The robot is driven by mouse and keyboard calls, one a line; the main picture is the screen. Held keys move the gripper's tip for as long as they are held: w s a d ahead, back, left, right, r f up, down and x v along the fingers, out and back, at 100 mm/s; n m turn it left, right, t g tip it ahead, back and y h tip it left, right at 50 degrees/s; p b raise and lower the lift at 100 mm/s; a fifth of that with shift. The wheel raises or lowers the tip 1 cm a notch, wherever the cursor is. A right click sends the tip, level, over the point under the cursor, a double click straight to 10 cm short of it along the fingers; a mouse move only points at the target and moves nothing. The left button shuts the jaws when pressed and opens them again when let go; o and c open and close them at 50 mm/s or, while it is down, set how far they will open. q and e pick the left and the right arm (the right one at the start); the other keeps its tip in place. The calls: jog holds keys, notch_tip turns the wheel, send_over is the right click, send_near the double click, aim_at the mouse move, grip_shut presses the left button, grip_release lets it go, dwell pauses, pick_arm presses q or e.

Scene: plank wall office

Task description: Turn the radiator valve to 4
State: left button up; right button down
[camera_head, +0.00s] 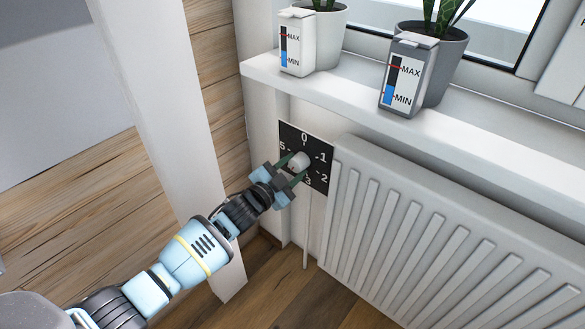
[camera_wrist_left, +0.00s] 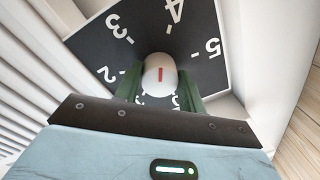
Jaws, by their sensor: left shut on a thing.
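The radiator valve is a white rounded knob (camera_head: 300,160) on a black square dial plate (camera_head: 290,133) with white numerals. In the head view 0 is at the top, with 1 and 2 on the right and 5 on the left. My left gripper (camera_head: 293,168) is shut on the knob, one green finger on each side. In the left wrist view the knob (camera_wrist_left: 160,72) carries a short red mark running nearly up and down the picture. The 4 lies above it, slightly right, with 3 and 2 to the left and 5 to the right. My right gripper is not in view.
A white ribbed radiator (camera_head: 440,240) stands right of the dial. A white sill (camera_head: 350,85) above holds two potted plants and two MAX/MIN level boxes, one white (camera_head: 297,42) and one grey (camera_head: 408,75). A white post (camera_head: 150,70) stands left, near my arm.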

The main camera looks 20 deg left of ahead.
pick_arm(q)
jog(key=shift+m, duration=1.1)
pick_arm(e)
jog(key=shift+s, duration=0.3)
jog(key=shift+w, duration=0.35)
pick_arm(q)
jog(key=o, duration=1)
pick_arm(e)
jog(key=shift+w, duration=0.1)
pick_arm(q)
jog(key=shift+s+a, duration=0.1)
jog(key=shift+s, duration=0.15)
jog(key=p+v, duration=0.2)
jog(key=v, duration=0.5)
jog(key=shift+s+a, duration=0.1)
jog(key=shift+s, duration=0.05)
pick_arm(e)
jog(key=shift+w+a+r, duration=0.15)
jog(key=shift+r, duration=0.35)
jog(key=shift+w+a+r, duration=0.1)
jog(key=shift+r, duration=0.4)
